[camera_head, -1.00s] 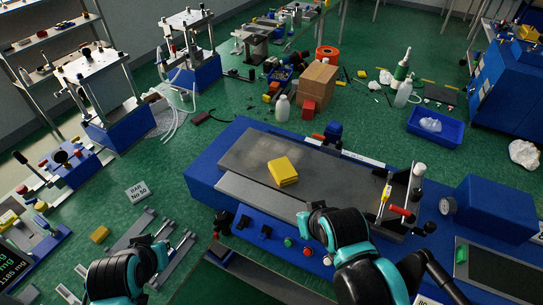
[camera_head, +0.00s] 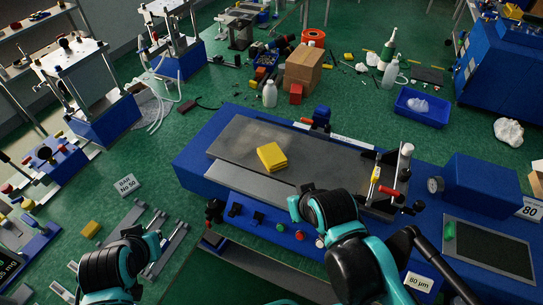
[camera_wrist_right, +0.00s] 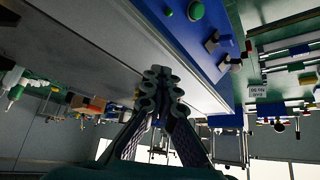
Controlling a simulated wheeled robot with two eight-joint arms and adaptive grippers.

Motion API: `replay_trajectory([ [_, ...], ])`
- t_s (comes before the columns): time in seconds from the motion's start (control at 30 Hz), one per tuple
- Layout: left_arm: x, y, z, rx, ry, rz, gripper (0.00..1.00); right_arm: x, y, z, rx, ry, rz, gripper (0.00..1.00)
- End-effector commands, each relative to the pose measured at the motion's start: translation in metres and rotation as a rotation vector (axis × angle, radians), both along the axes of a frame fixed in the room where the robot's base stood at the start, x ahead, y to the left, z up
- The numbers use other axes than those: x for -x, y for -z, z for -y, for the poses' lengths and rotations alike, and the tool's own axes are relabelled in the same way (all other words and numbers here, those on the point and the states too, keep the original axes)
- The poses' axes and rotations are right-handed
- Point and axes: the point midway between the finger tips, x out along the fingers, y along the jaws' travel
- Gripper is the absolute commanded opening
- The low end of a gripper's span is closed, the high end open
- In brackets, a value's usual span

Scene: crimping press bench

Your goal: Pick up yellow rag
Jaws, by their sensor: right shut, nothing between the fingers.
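The yellow rag (camera_head: 272,157) lies folded on the grey plate (camera_head: 234,144) of the blue press bench in the head view, left of the plate's middle. My right arm comes in from the lower right and its wrist is at the bench's front edge, below and right of the rag. My right gripper (camera_wrist_right: 161,82) shows in the wrist view with its fingers together and nothing between them. The rag cannot be made out in that view. Only the black and teal links of my left arm show at the lower left. Its fingers are not seen.
A clamp with a red handle (camera_head: 388,191) stands at the plate's right end. A gauge (camera_head: 435,184) and a blue box (camera_head: 482,187) are farther right. Buttons and knobs (camera_head: 280,227) line the bench front. The plate around the rag is clear.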

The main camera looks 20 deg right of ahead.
Motion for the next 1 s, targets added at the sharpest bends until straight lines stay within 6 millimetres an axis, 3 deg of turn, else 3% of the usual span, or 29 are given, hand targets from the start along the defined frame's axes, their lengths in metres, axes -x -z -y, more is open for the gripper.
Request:
replay_trajectory([
  [0.03, 0.000, 0.000, 0.000, 0.000, 0.000, 0.000, 0.00, 0.000, 0.000, 0.000, 0.000, 0.000, 0.000, 0.06],
  [0.17, 0.000, -0.005, 0.000, 0.000, 0.000, 0.000, 0.00, -0.004, -0.007, 0.000, -0.018, 0.024, -0.014, 0.41],
  [0.4, 0.000, -0.040, 0.000, 0.000, 0.000, 0.000, 0.00, -0.040, -0.051, -0.004, -0.163, 0.256, -0.134, 1.00],
  [0.7, 0.000, -0.086, 0.000, 0.000, 0.000, 0.000, 0.00, -0.102, -0.085, -0.010, -0.336, 0.675, -0.320, 1.00],
  [1.0, 0.000, -0.129, 0.000, 0.000, 0.000, 0.000, 0.00, -0.161, -0.084, -0.017, -0.423, 1.118, -0.462, 1.00],
])
